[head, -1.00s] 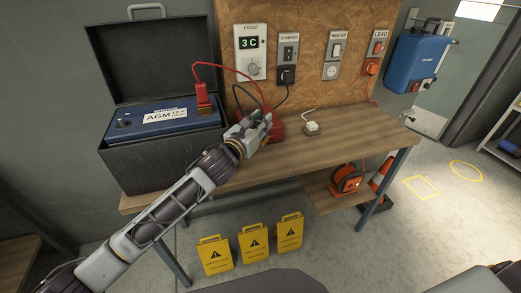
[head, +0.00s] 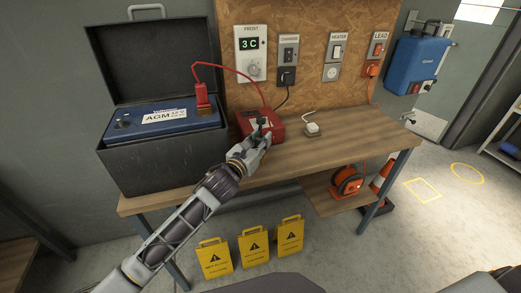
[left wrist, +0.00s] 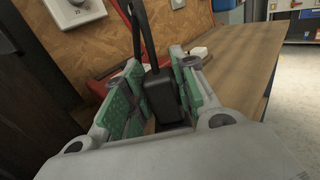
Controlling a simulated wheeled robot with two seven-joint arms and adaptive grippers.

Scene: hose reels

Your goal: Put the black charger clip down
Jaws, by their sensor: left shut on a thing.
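The black charger clip (left wrist: 160,92) is between the green-padded fingers of my left gripper (left wrist: 158,88), with its black cable rising from it in the left wrist view. In the head view my left gripper (head: 256,138) is over the wooden bench, in front of the red charger box (head: 278,127), and the clip (head: 262,122) shows small at its fingertips. Whether the clip touches the bench cannot be told. A red clamp (head: 203,95) is on the blue AGM battery (head: 165,118), with a red cable to the charger. My right gripper is not in view.
The battery sits in an open black case (head: 150,165) at the bench's left.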

